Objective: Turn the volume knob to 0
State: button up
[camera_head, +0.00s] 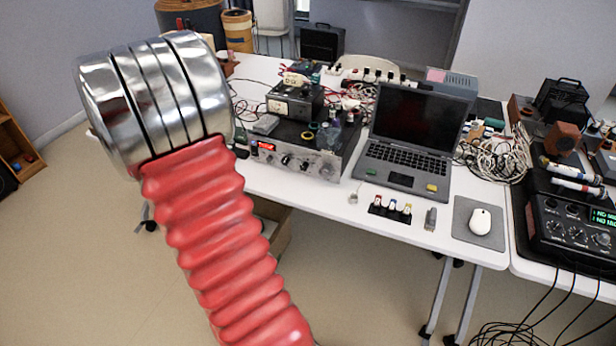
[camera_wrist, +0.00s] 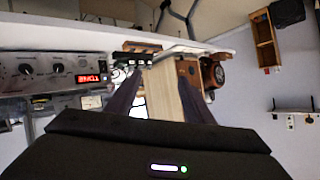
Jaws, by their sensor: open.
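A silver amplifier (camera_head: 295,160) with a small red display and several dark knobs on its front stands at the table's front edge. Its knob row (camera_head: 305,163) is too small to read, so I cannot tell which knob is the volume knob. The wrist view, which looks upside down, shows a panel (camera_wrist: 42,85) at the left with dark knobs (camera_wrist: 57,68) and a lit red display. My gripper (camera_wrist: 160,92) is open, its two dark fingers apart. It is to the right of the panel in that view and touches no knob. My gripper is not seen in the head view.
An open laptop (camera_head: 412,132) stands right of the amplifier. A white mouse (camera_head: 480,221) lies on a grey pad. A black device (camera_head: 572,225) with knobs and a green display is at the far right. Cables (camera_head: 500,155) lie behind.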

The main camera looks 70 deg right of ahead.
jog(key=s+d+f+m+g+h, duration=0.2)
jog(key=s+d+f+h, duration=0.15)
jog(key=s+d, duration=0.35)
jog(key=m+g+h, duration=0.4)
jog(key=g+h, duration=0.1)
jog(key=g, duration=0.2)
send_near(323, 175)
jog(key=a, duration=0.6)
jog(key=shift+w+d+r+y, duration=0.2)
jog(key=shift+w+r+y, duration=0.05)
jog(key=shift+r, duration=0.05)
jog(key=shift+d, duration=0.1)
jog(key=d, duration=0.9)
jog(key=s+d, duration=0.1)
jog(key=d, duration=0.3)
jog(key=shift+s+d, duration=0.1)
jog(key=shift+d, duration=0.2)
